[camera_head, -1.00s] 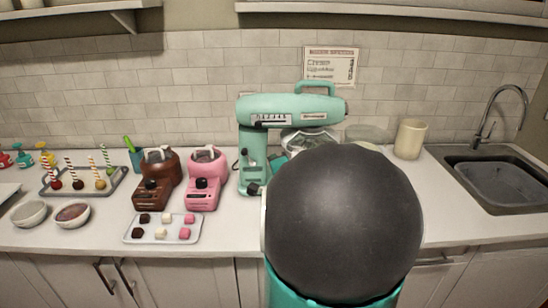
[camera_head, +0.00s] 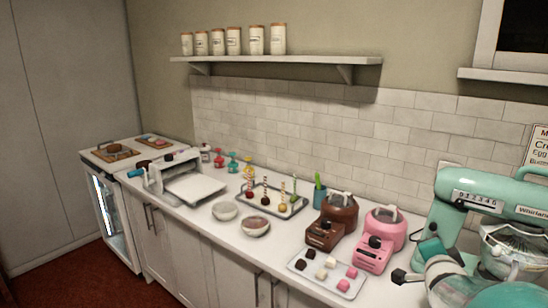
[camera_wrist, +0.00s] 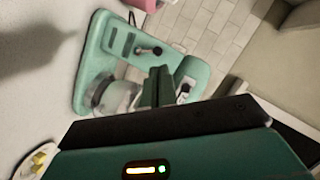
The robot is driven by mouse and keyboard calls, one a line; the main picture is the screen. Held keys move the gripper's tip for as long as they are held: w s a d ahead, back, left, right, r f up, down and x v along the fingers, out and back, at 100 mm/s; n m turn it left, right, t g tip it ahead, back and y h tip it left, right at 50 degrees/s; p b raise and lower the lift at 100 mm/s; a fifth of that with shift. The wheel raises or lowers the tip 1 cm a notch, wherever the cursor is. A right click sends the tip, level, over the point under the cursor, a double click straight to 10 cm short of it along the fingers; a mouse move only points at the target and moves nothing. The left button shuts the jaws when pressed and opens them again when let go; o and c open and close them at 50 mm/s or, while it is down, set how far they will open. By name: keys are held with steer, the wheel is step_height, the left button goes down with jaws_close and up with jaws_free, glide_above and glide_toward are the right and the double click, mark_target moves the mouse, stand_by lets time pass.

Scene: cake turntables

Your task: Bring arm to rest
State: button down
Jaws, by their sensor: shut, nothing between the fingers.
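My gripper (camera_wrist: 158,86) shows in the wrist view as two dark green fingers pressed together, with nothing between them. In the head view, part of my arm (camera_head: 446,278) is at the lower right, in front of the mixer (camera_head: 478,194). I cannot make out the fingers there.
A shelf (camera_head: 285,59) with jars hangs above.

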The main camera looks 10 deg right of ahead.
steer(key=s+a+n+g+y, duration=0.2)
steer(key=a+n, duration=0.3)
steer(key=a, duration=0.5)
steer(key=s+a+n+g+y, duration=0.1)
steer(key=s+a+n+y, duration=0.3)
steer(key=a, duration=0.6)
steer(key=s+a+f+n+g+y, duration=0.1)
steer(key=s+a+n+g+y, duration=0.1)
steer(key=s+a+n, duration=0.6)
steer(key=a+g, duration=0.1)
steer(key=a, duration=0.2)
steer(key=shift+a+f+n+g, duration=0.3)
steer(key=shift+f+n, duration=0.1)
steer(key=shift+s+d, duration=0.1)
steer(key=shift+d, duration=0.15)
